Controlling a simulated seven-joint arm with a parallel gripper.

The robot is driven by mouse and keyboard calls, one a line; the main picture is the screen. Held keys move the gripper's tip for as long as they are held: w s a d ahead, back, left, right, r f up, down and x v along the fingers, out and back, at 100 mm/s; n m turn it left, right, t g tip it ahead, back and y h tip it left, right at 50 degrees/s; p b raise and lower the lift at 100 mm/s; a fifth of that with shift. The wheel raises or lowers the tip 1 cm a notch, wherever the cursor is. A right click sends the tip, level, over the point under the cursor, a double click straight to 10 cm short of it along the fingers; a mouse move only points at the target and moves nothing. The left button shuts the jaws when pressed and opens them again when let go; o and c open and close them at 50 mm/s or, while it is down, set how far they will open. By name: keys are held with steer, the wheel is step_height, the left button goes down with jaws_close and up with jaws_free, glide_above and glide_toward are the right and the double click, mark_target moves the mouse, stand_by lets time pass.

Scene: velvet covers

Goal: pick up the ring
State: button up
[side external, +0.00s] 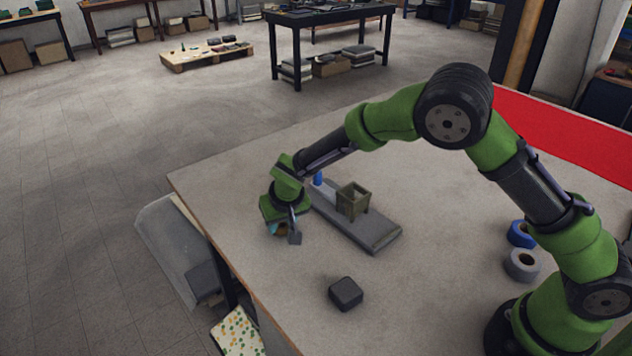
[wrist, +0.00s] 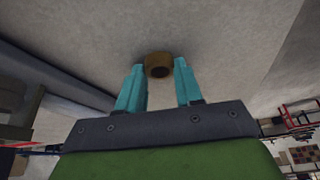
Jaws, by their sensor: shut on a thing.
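The ring (wrist: 159,65) is small and brown with a dark hole. In the wrist view it sits between the tips of the two teal fingers of my gripper (wrist: 160,72), which is shut on it. In the side external view my gripper (side external: 279,229) is low over the left part of the table, and only a bit of brown ring (side external: 283,231) shows beside the teal finger. The rest of the ring is hidden there by the gripper. I cannot tell whether the ring touches the table.
A long grey slab (side external: 374,238) lies right of my gripper, with an olive open box (side external: 353,200) and a blue bottle (side external: 318,179) by it. A dark block (side external: 346,293) lies nearer. Blue tape (side external: 521,234) and grey tape (side external: 523,264) lie right. The table's left edge is close.

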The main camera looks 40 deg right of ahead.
steer(key=shift+c, duration=1.1)
